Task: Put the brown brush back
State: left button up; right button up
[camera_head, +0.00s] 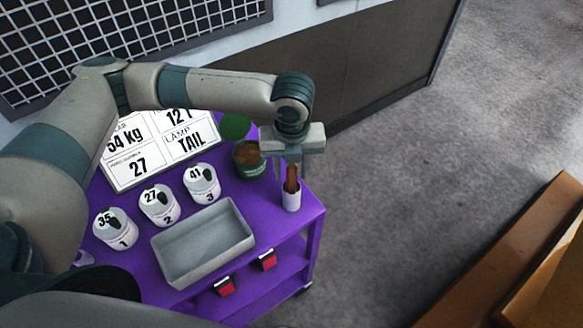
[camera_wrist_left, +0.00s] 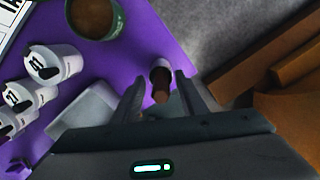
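The brown brush (camera_head: 291,181) stands upright in a white cup (camera_head: 291,202) at the right corner of the purple cart. In the left wrist view the brush (camera_wrist_left: 161,94) points toward the camera, with the cup's rim (camera_wrist_left: 160,65) beyond it. My left gripper (camera_head: 291,172) is above the cup, pointing down. In the left wrist view its fingers (camera_wrist_left: 163,100) are apart, one on each side of the brush, with a gap visible on both sides. The brush's lower end is hidden in the cup. My right gripper is not in view.
On the purple cart (camera_head: 272,195) are a grey tray (camera_head: 203,243), three numbered white pots (camera_head: 160,206), an open green tin (camera_head: 248,160) and a sign board (camera_head: 160,150). Red-and-black items (camera_head: 225,286) sit lower down. Grey floor is clear right of the cart.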

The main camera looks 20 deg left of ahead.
pick_arm(q)
jog(key=shift+r, duration=0.1)
jog(key=shift+r, duration=0.45)
notch_tip(320, 180, up, 16)
jog(key=s+b, duration=0.1)
jog(key=b, duration=0.3)
jog(key=shift+s+d+r+b, duration=0.15)
jog(key=shift+s+d+b, duration=0.05)
jog(key=shift+d+b, duration=0.1)
dwell(0.6)
